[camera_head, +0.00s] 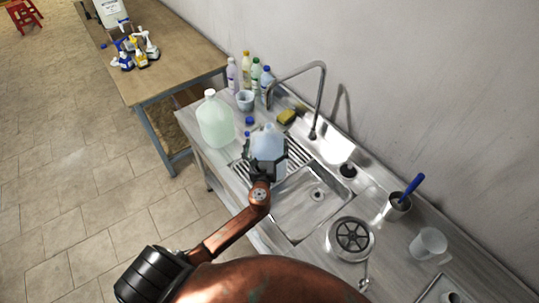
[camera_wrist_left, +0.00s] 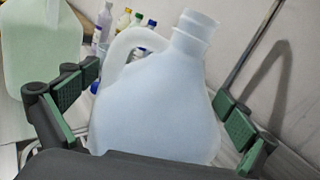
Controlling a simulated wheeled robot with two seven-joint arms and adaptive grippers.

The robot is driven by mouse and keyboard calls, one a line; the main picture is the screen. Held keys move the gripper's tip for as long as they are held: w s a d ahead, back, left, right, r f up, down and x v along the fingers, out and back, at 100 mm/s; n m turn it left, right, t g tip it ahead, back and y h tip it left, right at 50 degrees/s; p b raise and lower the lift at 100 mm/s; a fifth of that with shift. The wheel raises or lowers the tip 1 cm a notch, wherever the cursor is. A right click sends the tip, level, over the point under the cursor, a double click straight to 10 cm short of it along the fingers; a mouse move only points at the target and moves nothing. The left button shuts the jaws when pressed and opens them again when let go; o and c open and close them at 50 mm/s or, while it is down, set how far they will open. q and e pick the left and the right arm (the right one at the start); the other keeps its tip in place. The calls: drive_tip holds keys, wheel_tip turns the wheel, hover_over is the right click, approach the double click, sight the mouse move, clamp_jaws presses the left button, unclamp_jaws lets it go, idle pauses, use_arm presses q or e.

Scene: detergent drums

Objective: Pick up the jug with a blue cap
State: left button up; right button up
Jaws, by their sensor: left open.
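A pale blue jug (camera_head: 268,139) with a side handle stands upright on the ribbed drainboard. It also fills the middle of the left wrist view (camera_wrist_left: 160,105), where its threaded neck shows with no blue cap on it. My left gripper (camera_head: 266,153) is open, with its green-padded fingers on either side of the jug's body. I cannot tell whether the pads touch it. A larger pale green jug (camera_head: 215,122) with a white cap stands to the left. A small blue cap (camera_head: 249,121) lies on the counter behind the jugs. My right gripper is not in view.
Several bottles (camera_head: 254,76), a small cup (camera_head: 245,100) and a yellow sponge (camera_head: 287,116) stand or lie behind. A curved tap (camera_head: 321,92) rises at the wall. The sink basin (camera_head: 310,205) is to the right, empty.

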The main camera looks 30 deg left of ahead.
use_arm(q)
drive_tip(key=shift+s, duration=0.1)
drive_tip(key=c, duration=1.3)
drive_tip(key=shift+c, duration=0.3)
drive_tip(key=shift+r, duration=0.1)
